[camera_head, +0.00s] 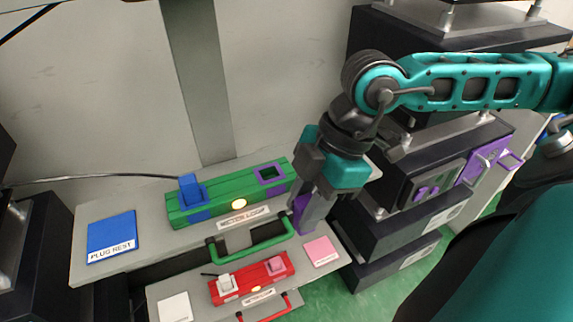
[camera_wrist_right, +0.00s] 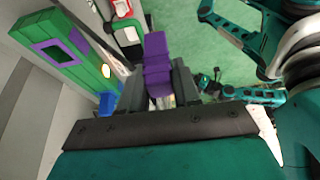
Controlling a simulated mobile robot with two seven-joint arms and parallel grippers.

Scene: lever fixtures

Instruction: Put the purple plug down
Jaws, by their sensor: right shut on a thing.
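My right gripper (camera_head: 308,200) is shut on the purple plug (camera_head: 300,212), to the right of the green fixture (camera_head: 228,194) and above the right part of the grey shelf. The purple plug (camera_wrist_right: 157,62) sticks out between the fingers in the right wrist view. The purple-rimmed socket (camera_head: 270,173) on the green fixture is empty; it also shows in the right wrist view (camera_wrist_right: 55,50). A blue plug (camera_head: 189,186) stands in the fixture's blue socket. A blue pad marked PLUG REST (camera_head: 112,236) lies at the shelf's left. My left gripper is not in view.
A green handle (camera_head: 252,253) juts out in front of the green fixture. Below is a red fixture (camera_head: 252,279) with a white and a pink plug, between a white pad (camera_head: 175,308) and a pink pad (camera_head: 321,251). Dark boxes (camera_head: 385,235) stand at right.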

